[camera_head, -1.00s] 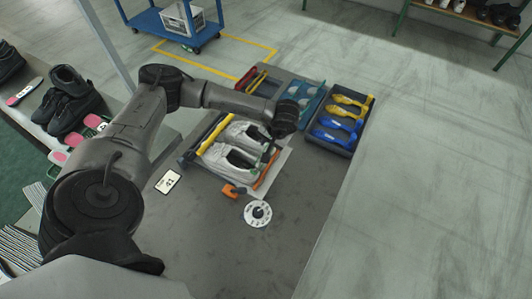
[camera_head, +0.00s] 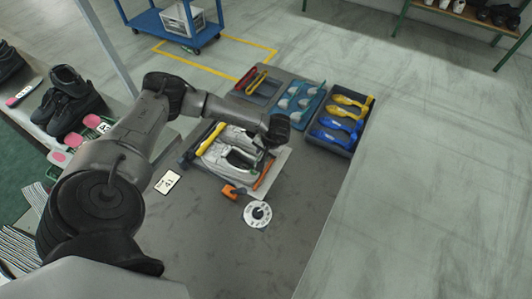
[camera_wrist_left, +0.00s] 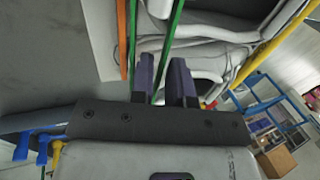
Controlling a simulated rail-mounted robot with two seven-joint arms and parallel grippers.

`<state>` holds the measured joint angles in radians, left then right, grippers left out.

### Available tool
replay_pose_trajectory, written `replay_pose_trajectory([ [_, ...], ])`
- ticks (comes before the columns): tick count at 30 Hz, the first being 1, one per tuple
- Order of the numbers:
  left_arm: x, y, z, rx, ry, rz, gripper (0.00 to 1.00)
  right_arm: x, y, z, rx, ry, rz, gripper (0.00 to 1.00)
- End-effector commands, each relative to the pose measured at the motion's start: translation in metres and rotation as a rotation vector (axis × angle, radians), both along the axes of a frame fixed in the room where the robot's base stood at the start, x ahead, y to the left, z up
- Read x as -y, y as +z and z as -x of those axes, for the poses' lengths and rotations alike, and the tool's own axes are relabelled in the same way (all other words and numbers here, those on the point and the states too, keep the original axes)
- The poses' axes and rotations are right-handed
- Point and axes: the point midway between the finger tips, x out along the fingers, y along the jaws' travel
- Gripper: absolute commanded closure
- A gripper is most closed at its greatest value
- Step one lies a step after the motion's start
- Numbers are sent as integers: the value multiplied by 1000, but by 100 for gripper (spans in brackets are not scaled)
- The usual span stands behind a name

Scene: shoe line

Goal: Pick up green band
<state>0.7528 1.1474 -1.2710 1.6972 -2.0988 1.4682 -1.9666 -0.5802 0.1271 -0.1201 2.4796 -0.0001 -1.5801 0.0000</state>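Two narrow green strips show in the left wrist view, one left (camera_wrist_left: 132,40) and one slanting right of it (camera_wrist_left: 172,40); I cannot tell whether they are one band. My left gripper (camera_wrist_left: 163,78) is open. The slanting green strip runs down between its two purple fingers, and no grip on it shows. In the head view the left gripper (camera_head: 268,152) is over the right edge of a tray with a pair of grey shoes (camera_head: 238,150); the green band is not clearly visible there. My right gripper is not in view.
An orange strip (camera_head: 263,174) lies right of the shoes and a yellow one (camera_head: 210,138) left. An orange tool (camera_head: 233,192) and a white dial disc (camera_head: 257,214) lie in front. A bin of yellow and blue pieces (camera_head: 342,120) stands right. The near table is clear.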

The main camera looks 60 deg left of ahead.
Motion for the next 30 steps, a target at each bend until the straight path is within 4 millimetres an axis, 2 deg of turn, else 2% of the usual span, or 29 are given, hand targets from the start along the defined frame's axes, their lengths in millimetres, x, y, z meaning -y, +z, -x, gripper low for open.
replay_pose_trajectory([
  [2, 0, 0, 0, 0, 0, 0, 84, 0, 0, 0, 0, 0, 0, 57],
  [7, 0, 0, 0, 0, 0, 0, 100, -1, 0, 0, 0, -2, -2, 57],
  [23, 0, 4, 0, 2, 1, 0, 100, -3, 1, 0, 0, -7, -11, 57],
  [30, 0, 29, -1, 3, 0, 1, 100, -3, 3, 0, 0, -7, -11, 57],
])
